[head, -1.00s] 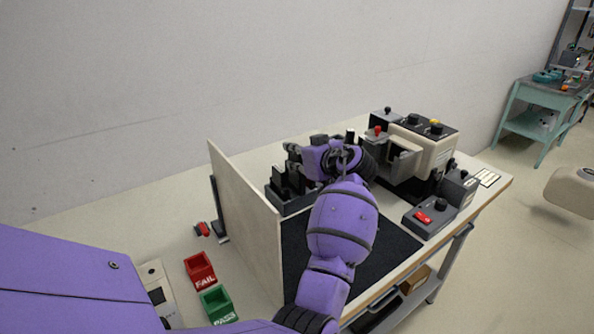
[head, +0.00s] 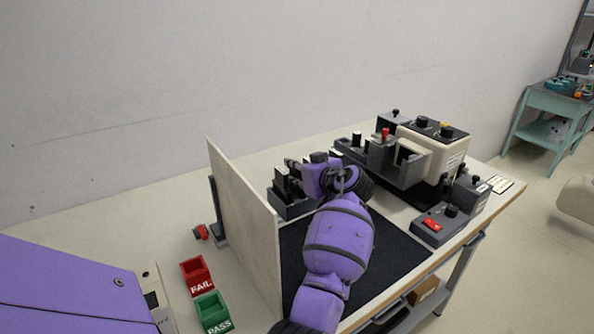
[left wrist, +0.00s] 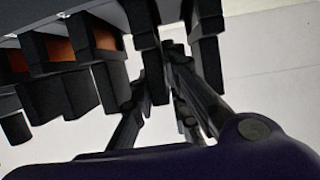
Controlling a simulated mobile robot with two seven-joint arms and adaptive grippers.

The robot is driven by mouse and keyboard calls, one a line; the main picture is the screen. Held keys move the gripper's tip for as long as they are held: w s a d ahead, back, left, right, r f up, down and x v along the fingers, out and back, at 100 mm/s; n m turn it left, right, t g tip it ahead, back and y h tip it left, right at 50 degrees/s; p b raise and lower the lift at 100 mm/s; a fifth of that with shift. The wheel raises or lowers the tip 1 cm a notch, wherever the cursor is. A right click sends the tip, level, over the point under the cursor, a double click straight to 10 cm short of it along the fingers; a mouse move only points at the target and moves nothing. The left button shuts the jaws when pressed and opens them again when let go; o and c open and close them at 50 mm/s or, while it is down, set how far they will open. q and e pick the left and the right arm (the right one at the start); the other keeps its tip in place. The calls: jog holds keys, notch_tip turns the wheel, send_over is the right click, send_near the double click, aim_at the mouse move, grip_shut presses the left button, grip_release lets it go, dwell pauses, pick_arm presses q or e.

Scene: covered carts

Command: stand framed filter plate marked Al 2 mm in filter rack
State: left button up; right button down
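The dark filter rack, which I take to be the black slotted block (head: 288,204), stands on the cart beside the upright beige panel. In the left wrist view, dark upright pieces (left wrist: 45,95) with orange-brown faces between them fill the upper left. My left gripper (head: 293,170) is at the rack's top, its dark fingers pointing left. In the left wrist view its fingers (left wrist: 160,95) reach up beside a dark slab (left wrist: 150,65); whether they touch or grip it is unclear. The Al 2 mm marking cannot be read anywhere. My right gripper is not in view.
The beige panel (head: 240,225) stands close left of the rack. A black mat (head: 395,250) lies under my arm. A beige and grey machine (head: 430,150) stands behind right, a switch box (head: 435,225) at right. Red FAIL (head: 197,277) and green PASS (head: 213,312) bins sit left.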

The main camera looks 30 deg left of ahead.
pick_arm(q)
jog(key=shift+r, duration=0.15)
jog(key=shift+d+r, duration=0.15)
jog(key=shift+r, duration=0.1)
jog(key=v, duration=1.1)
jog(key=shift+s+d+b, duration=0.25)
jog(key=shift+d+b, duration=0.1)
jog(key=shift+b, duration=0.1)
jog(key=shift+f, duration=0.1)
